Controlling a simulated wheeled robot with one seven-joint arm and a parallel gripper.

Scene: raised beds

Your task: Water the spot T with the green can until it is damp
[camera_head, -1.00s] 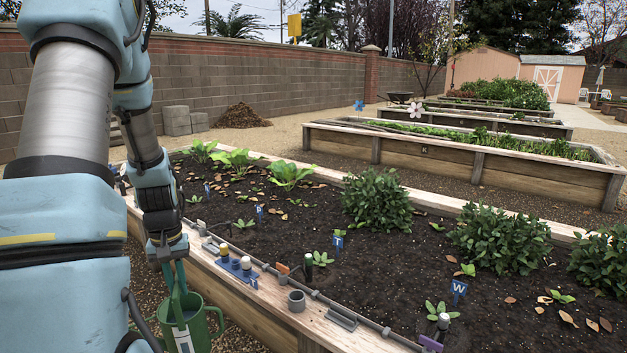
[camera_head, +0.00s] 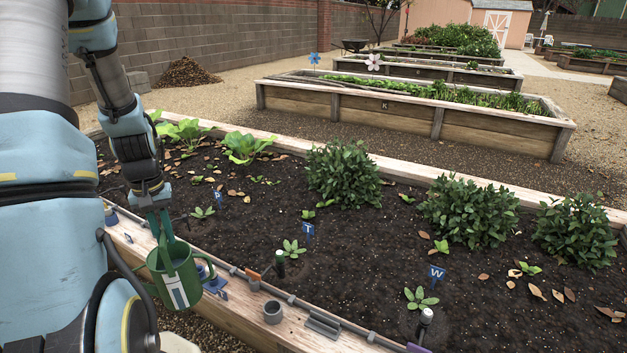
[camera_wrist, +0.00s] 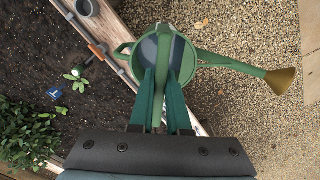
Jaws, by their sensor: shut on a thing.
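The green can (camera_head: 176,281) hangs upright from my gripper (camera_head: 161,226), which is shut on its handle. In the head view it is in front of the bed's near wooden edge. In the wrist view the can (camera_wrist: 124,50) is between the fingers of my gripper (camera_wrist: 163,78), and its long spout with a brass rose (camera_wrist: 281,81) points right, over gravel, away from the bed. The blue T marker (camera_head: 308,230) stands in the soil beside a small seedling (camera_head: 292,248) and a dark peg with a pale top. The T marker also shows in the wrist view (camera_wrist: 55,93).
A blue W marker (camera_head: 436,273) and another seedling (camera_head: 420,298) stand to the right. Leafy bushes (camera_head: 343,173) grow behind. A grey pipe, a grey cup (camera_head: 273,312) and small fittings line the wooden rim (camera_head: 240,318). Soil around T is mostly open.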

